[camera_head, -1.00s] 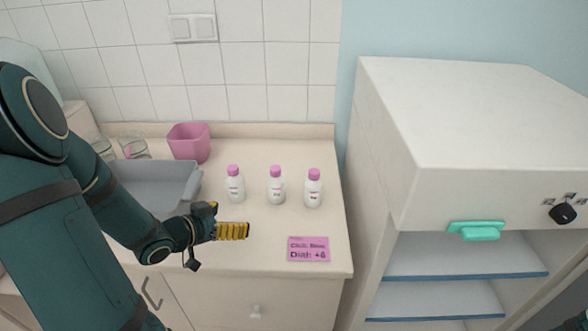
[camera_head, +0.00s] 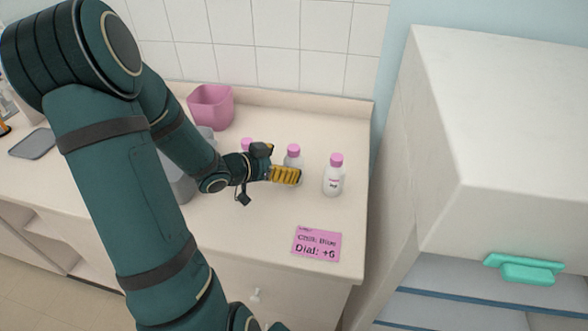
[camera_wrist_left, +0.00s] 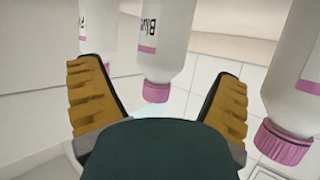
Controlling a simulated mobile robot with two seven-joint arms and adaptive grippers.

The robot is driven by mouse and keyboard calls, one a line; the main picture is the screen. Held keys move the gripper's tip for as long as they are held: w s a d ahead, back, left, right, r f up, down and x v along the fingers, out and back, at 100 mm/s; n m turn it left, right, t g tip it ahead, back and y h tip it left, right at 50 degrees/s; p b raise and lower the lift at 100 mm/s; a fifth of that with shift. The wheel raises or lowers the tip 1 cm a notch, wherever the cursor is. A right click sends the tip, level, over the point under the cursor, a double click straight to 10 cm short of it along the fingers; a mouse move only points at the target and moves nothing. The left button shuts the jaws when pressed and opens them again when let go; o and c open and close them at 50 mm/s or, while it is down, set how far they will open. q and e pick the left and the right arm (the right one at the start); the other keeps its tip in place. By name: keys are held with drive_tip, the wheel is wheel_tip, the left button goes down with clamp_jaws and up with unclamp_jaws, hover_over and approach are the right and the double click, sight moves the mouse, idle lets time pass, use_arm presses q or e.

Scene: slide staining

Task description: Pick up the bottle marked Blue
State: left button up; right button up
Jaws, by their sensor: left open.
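Three white bottles with pink caps stand in a row on the counter. The middle bottle (camera_head: 293,153) is partly hidden by my left gripper (camera_head: 286,175). In the left wrist view, which is upside down, the bottle marked Blue (camera_wrist_left: 162,55) shows between the two yellow fingers of the left gripper (camera_wrist_left: 158,100), beyond their tips; it appears to be the middle one. The left gripper is open and empty. The right bottle (camera_head: 334,176) stands clear, and only the cap of the left bottle (camera_head: 247,144) shows behind my wrist. My right gripper is not in view.
A pink bin (camera_head: 211,106) stands at the back. A grey tray (camera_head: 181,185) is mostly hidden by my arm. A white cabinet (camera_head: 480,130) with a teal handle (camera_head: 524,268) stands at the right.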

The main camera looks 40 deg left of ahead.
sight(299, 161)
use_arm(q)
drive_tip(key=x, duration=0.2)
drive_tip(key=b+x, duration=0.1)
drive_tip(key=x, duration=0.1)
drive_tip(key=shift+w+f+b, duration=0.25)
drive_tip(key=shift+f+b, duration=0.05)
drive_tip(key=shift+f, duration=0.05)
drive_tip(key=shift+w+d+f, duration=0.1)
drive_tip(key=shift+w+f, duration=0.05)
drive_tip(key=shift+w, duration=0.35)
drive_tip(key=c, duration=1.5)
